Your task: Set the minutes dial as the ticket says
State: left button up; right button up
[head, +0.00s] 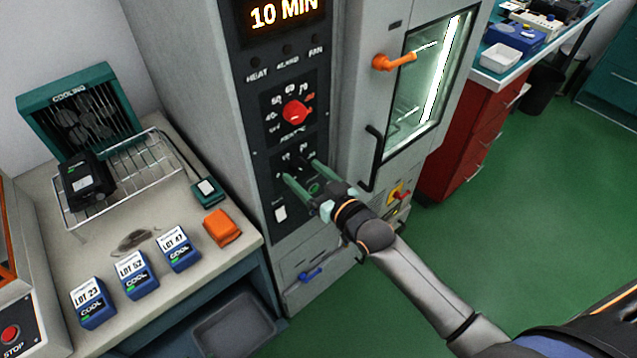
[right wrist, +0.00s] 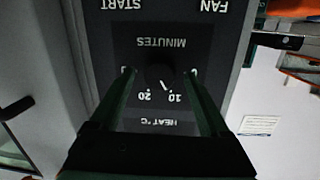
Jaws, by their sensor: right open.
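The minutes dial (right wrist: 160,76) is a black knob below the word MINUTES in the upside-down right wrist view. Its white pointer line points close to the 10 mark, with 20 beside it. My right gripper (head: 300,171) is open, its two fingers on either side of the dial; I cannot tell whether they touch it. The display (head: 284,14) above reads 10 MIN. A white sheet with small print (right wrist: 258,125) shows in the right wrist view; its text is unreadable. My left gripper is not in view.
The red heat dial (head: 295,111) sits just above on the same panel. A black door handle (head: 372,160) and an orange latch (head: 394,61) are to the right. The left bench holds a wire rack (head: 140,185), an orange block (head: 222,228) and blue LOT boxes (head: 134,276).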

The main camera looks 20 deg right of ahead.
jog(key=v, duration=1.2)
jog(key=s+a+f+g+h, duration=0.1)
jog(key=s+f+g, duration=0.2)
jog(key=s+f, duration=0.3)
jog(key=s+a+f+g+h, duration=0.1)
jog(key=s+f+g, duration=0.3)
jog(key=f, duration=0.9)
jog(key=s, duration=0.3)
jog(key=shift+s+a+f, duration=0.25)
jog(key=shift+s+a, duration=0.05)
jog(key=shift+c, duration=0.2)
